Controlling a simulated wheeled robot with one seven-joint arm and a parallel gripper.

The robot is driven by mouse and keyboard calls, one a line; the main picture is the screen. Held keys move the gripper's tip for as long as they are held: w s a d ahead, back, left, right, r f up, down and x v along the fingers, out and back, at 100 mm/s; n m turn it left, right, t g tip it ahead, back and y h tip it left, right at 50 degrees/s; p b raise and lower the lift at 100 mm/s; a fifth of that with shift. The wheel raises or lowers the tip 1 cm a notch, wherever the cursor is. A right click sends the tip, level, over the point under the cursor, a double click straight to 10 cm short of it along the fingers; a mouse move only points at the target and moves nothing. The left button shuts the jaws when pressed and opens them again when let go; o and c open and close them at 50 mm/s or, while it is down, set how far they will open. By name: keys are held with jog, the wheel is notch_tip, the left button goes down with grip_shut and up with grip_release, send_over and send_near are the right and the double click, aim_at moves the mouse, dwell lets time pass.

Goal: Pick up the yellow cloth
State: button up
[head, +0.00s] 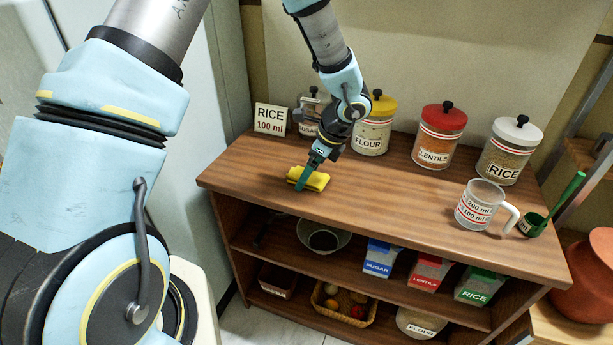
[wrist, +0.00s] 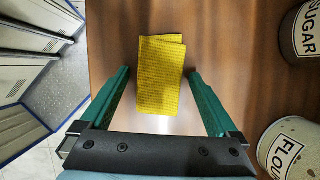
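The yellow cloth (head: 309,179) lies folded on the left part of the wooden counter top, close to its front edge. It also shows in the wrist view (wrist: 161,72), lying flat between and ahead of my gripper's two green fingers. My gripper (head: 306,177) is at the cloth in the head view, pointing down, with a finger in front of it. In the wrist view my gripper (wrist: 158,75) is open, with a finger on each side of the cloth and gaps between. I cannot tell how high the fingertips are above the counter.
A sugar jar (head: 308,115), flour jar (head: 374,126), lentils jar (head: 438,136) and rice jar (head: 509,151) line the back. A rice sign (head: 270,119) stands back left. A measuring cup (head: 482,206) and green scoop (head: 533,223) are at the right. The counter's middle is clear.

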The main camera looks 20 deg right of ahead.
jog(key=c, duration=1.2)
jog(key=shift+r, duration=0.1)
notch_tip(320, 180, up, 10)
jog(key=b, duration=0.1)
jog(key=o, duration=0.7)
jog(key=c, duration=0.6)
jog(key=shift+s, duration=0.1)
